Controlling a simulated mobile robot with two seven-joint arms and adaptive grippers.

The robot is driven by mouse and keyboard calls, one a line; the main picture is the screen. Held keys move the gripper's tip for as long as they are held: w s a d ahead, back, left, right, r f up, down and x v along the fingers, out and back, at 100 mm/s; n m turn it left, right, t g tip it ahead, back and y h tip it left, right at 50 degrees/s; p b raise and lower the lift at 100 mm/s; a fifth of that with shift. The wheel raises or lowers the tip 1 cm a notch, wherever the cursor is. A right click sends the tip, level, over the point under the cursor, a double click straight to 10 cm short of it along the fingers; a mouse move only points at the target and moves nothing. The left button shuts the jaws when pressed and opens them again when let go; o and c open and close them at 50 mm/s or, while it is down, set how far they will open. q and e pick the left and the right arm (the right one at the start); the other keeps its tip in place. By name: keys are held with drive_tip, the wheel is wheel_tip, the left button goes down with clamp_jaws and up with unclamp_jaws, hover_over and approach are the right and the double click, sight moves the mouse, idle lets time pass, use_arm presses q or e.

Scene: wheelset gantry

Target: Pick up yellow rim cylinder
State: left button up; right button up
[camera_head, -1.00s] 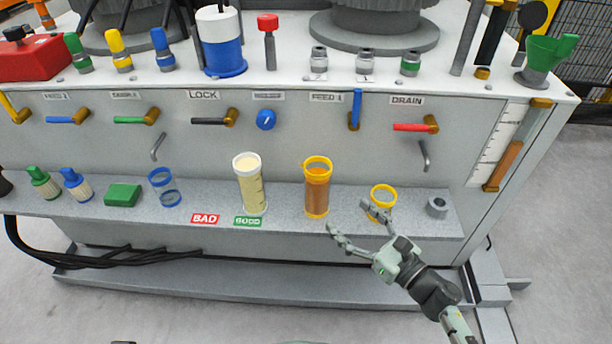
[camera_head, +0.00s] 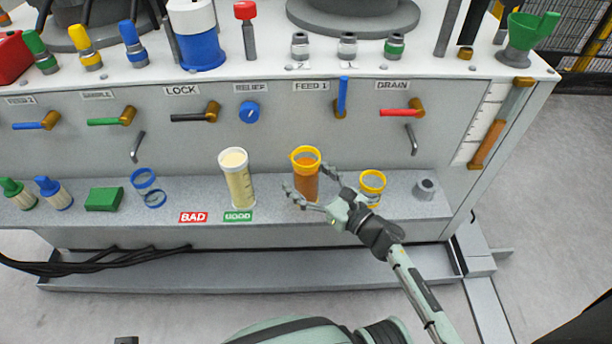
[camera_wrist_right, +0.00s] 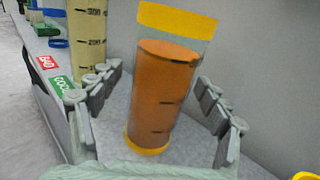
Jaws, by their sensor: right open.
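The cylinder with a yellow rim and orange-brown contents (camera_head: 306,178) stands upright on the grey shelf, right of the cream-filled cylinder. In the right wrist view this yellow-rimmed cylinder (camera_wrist_right: 165,95) stands between the spread fingers, with a gap on both sides. My right gripper (camera_head: 310,187) is open around it in the head view, coming from the lower right. My left gripper is not in view.
A cream-filled cylinder (camera_head: 238,180) stands close on the left, behind the BAD (camera_head: 193,217) and GOOD (camera_head: 238,216) labels. A grey ring (camera_head: 425,188) sits at the shelf's right. Valve handles and the DRAIN lever (camera_head: 402,112) stick out above the shelf.

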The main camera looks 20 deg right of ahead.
drive_tip(key=c, duration=1.5)
